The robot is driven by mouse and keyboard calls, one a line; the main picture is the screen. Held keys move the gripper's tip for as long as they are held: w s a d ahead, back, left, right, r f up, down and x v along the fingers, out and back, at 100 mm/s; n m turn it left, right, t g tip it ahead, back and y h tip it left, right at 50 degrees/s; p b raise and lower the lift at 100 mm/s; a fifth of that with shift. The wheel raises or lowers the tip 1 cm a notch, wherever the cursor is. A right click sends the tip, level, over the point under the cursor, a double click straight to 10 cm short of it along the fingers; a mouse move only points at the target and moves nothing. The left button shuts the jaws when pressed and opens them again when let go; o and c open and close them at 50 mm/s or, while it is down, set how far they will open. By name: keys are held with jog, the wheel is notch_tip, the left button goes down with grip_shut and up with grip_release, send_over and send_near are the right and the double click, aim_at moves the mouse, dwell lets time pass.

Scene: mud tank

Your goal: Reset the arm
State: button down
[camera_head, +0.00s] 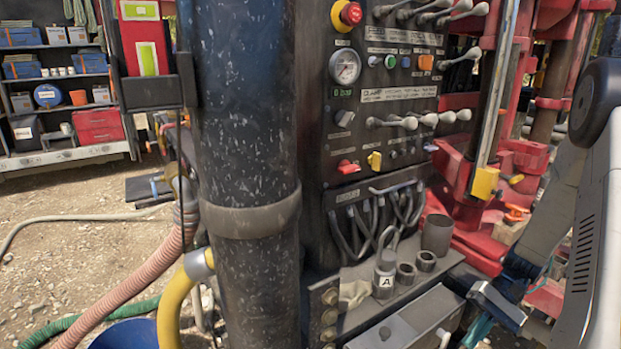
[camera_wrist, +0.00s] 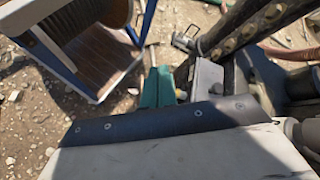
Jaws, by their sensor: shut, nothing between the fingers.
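My arm comes in at the right edge of the head view. My gripper (camera_head: 478,331) is low at the right, partly cut off by the bottom edge, beside the grey metal box under the panel's shelf. It is shut and holds nothing. In the wrist view, my own white and black casing fills the bottom and hides much of the gripper. A teal part (camera_wrist: 158,88) shows just beyond the casing, above the gravel; I cannot tell if it touches anything.
The black control panel (camera_head: 384,95) with levers and knobs stands behind a thick dark column (camera_head: 245,120). A shelf below holds a weight marked A (camera_head: 384,282), rings and a cup (camera_head: 437,234). Red machinery (camera_head: 470,200) is at right. Open gravel (camera_head: 60,265) lies left, with hoses.

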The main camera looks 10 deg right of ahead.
jog(key=s+a+r+n+t+h, duration=0.2)
jog(key=s+a+r+h, duration=0.3)
jog(key=a+r, duration=0.3)
jog(key=s+a+r+n+t+h, duration=0.3)
jog(key=a+r, duration=0.6)
jog(key=r, duration=0.7)
jog(key=s+n+h, duration=0.2)
jog(key=s, duration=0.1)
jog(key=shift+s+a+r, duration=0.2)
jog(key=shift+s+a, duration=0.05)
jog(key=shift+s, duration=0.05)
